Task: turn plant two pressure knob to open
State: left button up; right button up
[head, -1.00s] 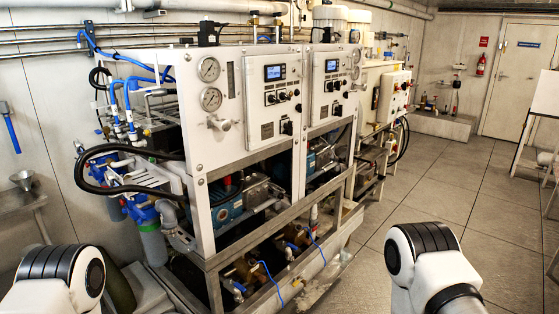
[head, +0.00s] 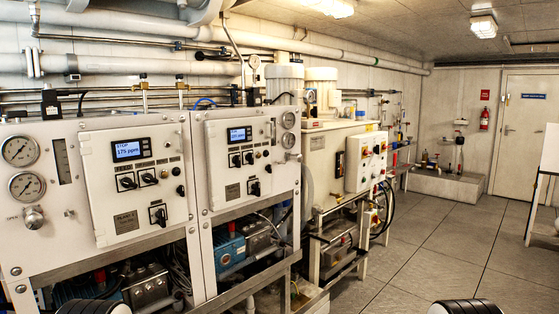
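Two white control panels stand side by side. The right panel (head: 218,150) has two round gauges at its right edge, an upper (head: 288,120) and a lower (head: 288,140), with a small metal knob (head: 293,157) just below. The knob is too small to read its setting. The left panel (head: 92,160) has two larger gauges and a metal knob (head: 33,217) with "OPEN" printed beside it. The plant label on the left panel is too small to read surely. Neither gripper is in view; only rounded parts of my arms show at the bottom edge.
A pale cabinet with a switch box (head: 366,160) stands beyond the panels. Pumps (head: 231,245) sit in the open frame below. Free tiled floor (head: 430,245) lies to the right, with a door (head: 524,135) at the far wall.

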aim_at(298, 158)
jog(key=l, duration=0.3)
jog(key=i+l, duration=0.3)
jog(key=l, duration=0.15)
jog(key=i+l+u, duration=0.15)
jog(key=i+l, duration=0.15)
jog(key=l, duration=0.15)
